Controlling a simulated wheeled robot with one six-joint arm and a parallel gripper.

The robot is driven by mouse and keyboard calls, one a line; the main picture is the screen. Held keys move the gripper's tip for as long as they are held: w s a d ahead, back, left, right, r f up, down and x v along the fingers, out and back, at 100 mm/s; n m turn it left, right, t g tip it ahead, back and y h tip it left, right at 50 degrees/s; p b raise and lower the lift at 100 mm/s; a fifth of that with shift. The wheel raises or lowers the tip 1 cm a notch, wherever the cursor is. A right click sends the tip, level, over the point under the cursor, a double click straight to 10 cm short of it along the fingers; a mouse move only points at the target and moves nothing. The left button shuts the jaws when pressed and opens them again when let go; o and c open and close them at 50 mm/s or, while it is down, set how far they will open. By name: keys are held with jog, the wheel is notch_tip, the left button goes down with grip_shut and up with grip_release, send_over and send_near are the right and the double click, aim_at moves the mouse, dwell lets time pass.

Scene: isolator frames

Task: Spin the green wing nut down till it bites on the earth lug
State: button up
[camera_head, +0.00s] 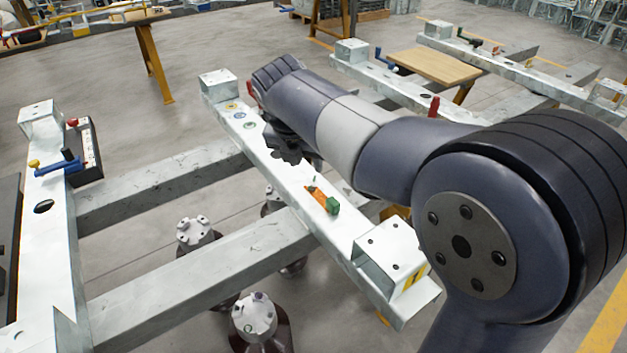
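A small green piece (332,205), which looks like the green wing nut, sits on the pale metal beam in the middle of the view. It is at the lower right end of an orange-copper strip (317,193), which may be the earth lug. Whether the green piece touches the strip or stands proud of it is too small to tell. My gripper (288,150) is dark and low over the same beam, up and left of the strip and apart from the green piece. My arm partly covers it, so its fingers and what is between them cannot be made out.
The beam (284,176) has coloured rings (240,115) near its far end and a raised box bracket (390,254) at its near end. Capped dark posts (254,318) stand below.

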aim_at(312, 182)
jog(key=b+x, duration=0.2)
jog(key=x, duration=0.6)
jog(key=shift+f, duration=0.3)
grip_shut()
